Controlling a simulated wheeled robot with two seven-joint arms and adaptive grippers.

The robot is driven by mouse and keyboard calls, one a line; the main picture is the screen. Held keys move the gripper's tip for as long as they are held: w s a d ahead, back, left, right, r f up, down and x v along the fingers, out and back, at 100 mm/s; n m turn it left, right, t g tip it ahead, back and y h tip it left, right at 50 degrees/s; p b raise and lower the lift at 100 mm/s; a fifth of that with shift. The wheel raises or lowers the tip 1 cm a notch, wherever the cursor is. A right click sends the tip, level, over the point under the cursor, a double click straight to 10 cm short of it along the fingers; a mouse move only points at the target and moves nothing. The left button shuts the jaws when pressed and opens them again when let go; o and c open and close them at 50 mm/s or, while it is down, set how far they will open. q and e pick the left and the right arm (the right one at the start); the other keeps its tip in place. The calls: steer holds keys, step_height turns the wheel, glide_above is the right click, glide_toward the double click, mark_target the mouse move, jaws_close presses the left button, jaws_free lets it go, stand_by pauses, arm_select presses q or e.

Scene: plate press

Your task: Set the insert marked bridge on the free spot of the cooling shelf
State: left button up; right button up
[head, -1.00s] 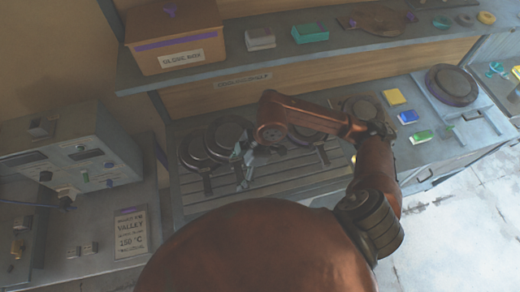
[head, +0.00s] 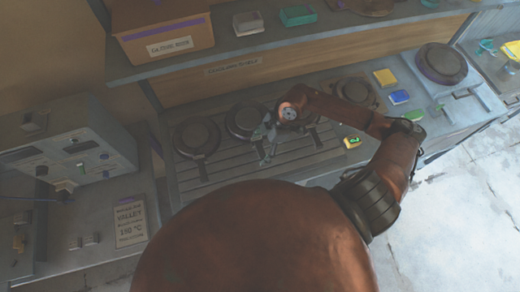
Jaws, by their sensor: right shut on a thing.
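My right gripper (head: 267,146) is shut on the handle of a round dark insert (head: 243,118). This insert is over the slatted cooling shelf (head: 225,178), between two other inserts; I cannot tell whether it touches the slats. No marking on it is readable. To its left, another round insert (head: 195,137) lies on the shelf with its handle toward me. To its right, a further insert is mostly hidden behind my right arm, with only its handle (head: 316,138) clear. Another round dark piece (head: 356,91) is farther right. My left gripper is not in view.
A labelled cardboard box (head: 160,30), a grey tray (head: 249,23) and a green tray (head: 297,15) stand on the upper shelf. A control box (head: 62,150) stands at left.

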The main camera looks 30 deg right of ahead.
steer(key=shift+f, duration=0.9)
steer(key=o, duration=2.1)
steer(key=v, duration=1.2)
steer(key=shift+b, duration=0.45)
